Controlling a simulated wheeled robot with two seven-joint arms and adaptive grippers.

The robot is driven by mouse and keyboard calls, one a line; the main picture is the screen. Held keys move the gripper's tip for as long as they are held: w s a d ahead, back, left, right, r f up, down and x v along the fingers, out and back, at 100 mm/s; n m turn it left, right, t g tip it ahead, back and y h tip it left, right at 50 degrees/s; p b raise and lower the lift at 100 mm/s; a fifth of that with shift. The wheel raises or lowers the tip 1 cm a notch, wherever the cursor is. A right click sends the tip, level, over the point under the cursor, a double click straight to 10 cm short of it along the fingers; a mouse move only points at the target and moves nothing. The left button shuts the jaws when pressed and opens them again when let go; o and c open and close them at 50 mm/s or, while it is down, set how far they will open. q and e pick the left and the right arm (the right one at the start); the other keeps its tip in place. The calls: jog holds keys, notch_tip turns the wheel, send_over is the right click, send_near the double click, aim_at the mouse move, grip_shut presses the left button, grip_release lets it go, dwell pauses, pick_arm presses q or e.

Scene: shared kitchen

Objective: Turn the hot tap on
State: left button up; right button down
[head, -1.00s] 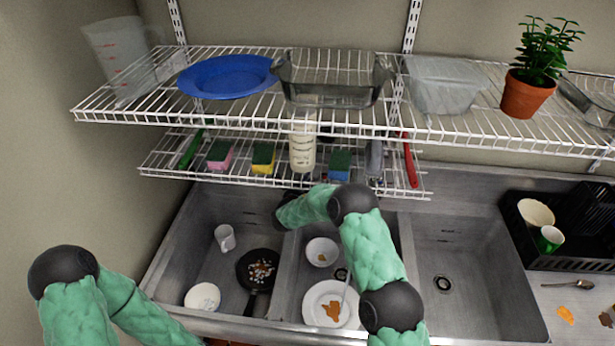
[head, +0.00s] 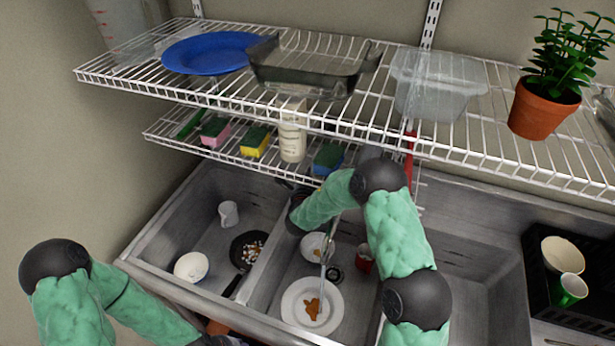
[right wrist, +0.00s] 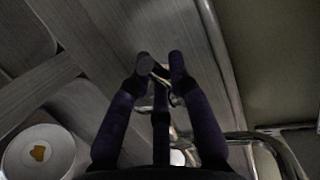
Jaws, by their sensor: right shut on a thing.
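My right gripper (right wrist: 161,68) has its fingers closed on a small metal tap handle (right wrist: 160,74) in the right wrist view. I see no hot or cold mark on it. In the head view my right gripper (head: 290,190) is dark and small at the back of the sink, below the lower shelf, partly hidden by my forearm. A thin metal spout (head: 324,254) shows over the middle basin.
A wire shelf (head: 330,127) hangs low over the sink, with sponges and a bottle (head: 292,142) on the lower one. The middle basin holds a plate (head: 312,289), a bowl (head: 314,245) and a red cup (head: 364,259). The left basin holds a pan (head: 247,252), a mug and a bowl.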

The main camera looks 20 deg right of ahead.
jog(key=c, duration=1.1)
grip_release()
jog(key=v, duration=1.2)
